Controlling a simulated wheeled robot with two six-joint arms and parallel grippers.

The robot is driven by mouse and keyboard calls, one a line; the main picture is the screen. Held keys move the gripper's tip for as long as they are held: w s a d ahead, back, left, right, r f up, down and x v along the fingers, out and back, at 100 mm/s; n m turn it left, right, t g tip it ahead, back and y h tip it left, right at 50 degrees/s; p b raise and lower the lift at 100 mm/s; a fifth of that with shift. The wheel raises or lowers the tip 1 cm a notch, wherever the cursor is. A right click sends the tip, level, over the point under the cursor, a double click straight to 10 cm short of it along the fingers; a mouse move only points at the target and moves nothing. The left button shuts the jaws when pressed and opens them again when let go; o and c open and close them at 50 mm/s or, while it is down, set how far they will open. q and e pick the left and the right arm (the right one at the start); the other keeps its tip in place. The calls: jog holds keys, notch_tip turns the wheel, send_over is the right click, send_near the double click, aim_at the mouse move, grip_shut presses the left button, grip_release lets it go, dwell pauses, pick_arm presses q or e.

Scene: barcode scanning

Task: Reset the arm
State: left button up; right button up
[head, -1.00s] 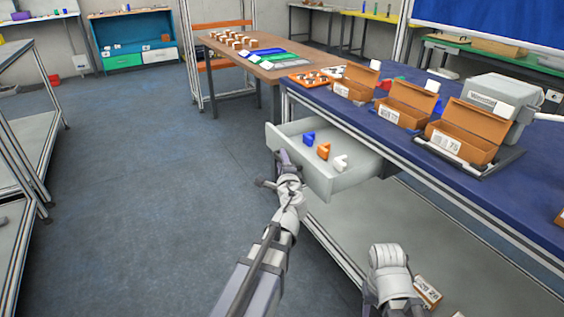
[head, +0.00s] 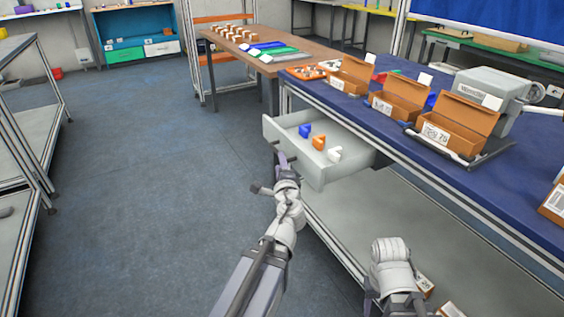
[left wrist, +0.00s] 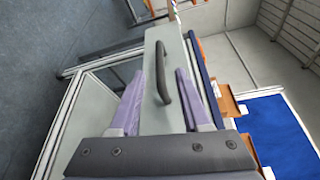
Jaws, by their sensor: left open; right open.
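My left gripper (head: 270,173) is open in front of the pulled-out light grey drawer (head: 291,157) below the blue worktable. In the left wrist view its two purple-grey fingers (left wrist: 158,95) stand apart on either side of the drawer's dark handle (left wrist: 163,75), with nothing held between them. I cannot tell the exact gap to the handle. The drawer holds a blue piece (head: 304,130), an orange piece (head: 319,143) and a white piece (head: 335,154). Part of my right arm shows at the lower right of the head view; its gripper is hidden.
The blue worktable (head: 520,195) carries several open brown boxes, including one with a label (head: 462,131), and a grey machine (head: 487,88). A lower shelf (head: 345,215) lies beneath it. A metal rack (head: 45,125) stands at the left. The floor between is clear.

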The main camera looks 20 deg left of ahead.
pick_arm(q)
jog(key=shift+a+f, duration=0.1)
dwell(0.3)
jog(key=s+d+f+n+g+h, duration=0.2)
jog(key=s+f+n+g, duration=0.35)
jog(key=f, duration=0.35)
jog(key=s+d+f+n+g+h, duration=0.2)
jog(key=s+f+n+g, duration=0.3)
jog(key=f+n, duration=0.25)
jog(key=s+d+f+m+g+h, duration=0.15)
jog(key=s+d, duration=0.35)
jog(key=d, duration=0.5)
jog(key=s+d+f+m+g+h, duration=0.1)
jog(key=s+d+f+g+h, duration=0.15)
jog(key=s+d, duration=0.5)
notch_tip(320, 180, up, 32)
jog(key=w+d+p, duration=0.1)
jog(key=d+p, duration=0.1)
jog(key=p, duration=3)
jog(key=shift+w+d+r+y, duration=0.15)
jog(key=shift+d+r+y, duration=0.1)
jog(key=shift+y, duration=0.15)
jog(key=shift+g, duration=0.25)
